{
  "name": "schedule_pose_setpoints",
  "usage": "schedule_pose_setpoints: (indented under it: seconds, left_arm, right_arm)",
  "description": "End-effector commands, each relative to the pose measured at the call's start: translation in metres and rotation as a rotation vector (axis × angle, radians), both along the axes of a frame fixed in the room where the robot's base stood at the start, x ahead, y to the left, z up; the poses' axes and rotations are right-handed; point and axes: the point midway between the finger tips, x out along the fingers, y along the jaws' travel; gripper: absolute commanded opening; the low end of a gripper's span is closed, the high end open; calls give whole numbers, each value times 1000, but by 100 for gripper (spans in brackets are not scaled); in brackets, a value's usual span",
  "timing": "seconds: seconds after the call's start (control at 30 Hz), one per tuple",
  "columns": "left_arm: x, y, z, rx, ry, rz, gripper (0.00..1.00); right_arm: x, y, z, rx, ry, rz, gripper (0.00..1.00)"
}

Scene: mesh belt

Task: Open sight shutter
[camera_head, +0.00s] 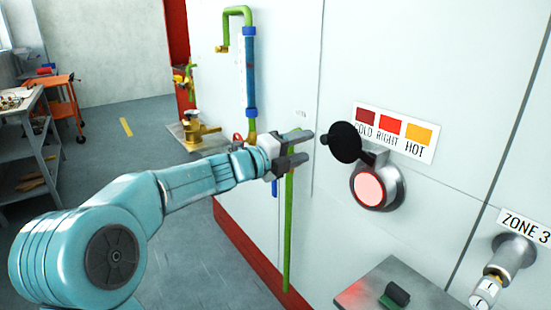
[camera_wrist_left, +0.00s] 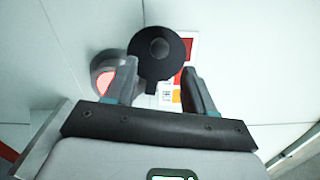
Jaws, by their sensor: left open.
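The sight shutter is a black round disc (camera_head: 345,142) with a small knob on its face. It stands above and left of the round metal sight port (camera_head: 396,187), whose glowing pink glass is uncovered. My left gripper (camera_head: 307,147) is open and empty, just left of the disc, its fingers pointing at the knob. In the left wrist view the disc (camera_wrist_left: 142,66) lies ahead of the open fingers (camera_wrist_left: 157,76), its knob roughly centred between them; I cannot tell whether they touch. The port (camera_wrist_left: 105,80) shows behind the left finger. My right gripper is not in view.
A COLD/RIGHT/HOT colour plate (camera_head: 420,154) is on the wall behind the disc. A sloped metal panel (camera_head: 365,290) with a dark green handle is below. A ZONE 3 fitting (camera_head: 513,252) projects at right. A green pipe (camera_head: 288,225) runs down behind my gripper.

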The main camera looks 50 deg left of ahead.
Motion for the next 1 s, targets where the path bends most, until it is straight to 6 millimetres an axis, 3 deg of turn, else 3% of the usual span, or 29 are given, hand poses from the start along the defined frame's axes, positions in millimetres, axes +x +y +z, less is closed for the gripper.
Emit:
schedule_pose_setpoints:
  seconds: [0.03,0.2,0.4,1.0]
  left_arm:
    - [-15,3,-1,1,0,6,54]
    - [-54,5,-1,0,0,5,54]
    - [-78,6,0,0,-1,1,54]
    - [-83,6,0,-1,-1,-1,54]
  right_arm:
    - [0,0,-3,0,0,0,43]
    - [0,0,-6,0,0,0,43]
    - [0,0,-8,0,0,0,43]
    - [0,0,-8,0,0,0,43]
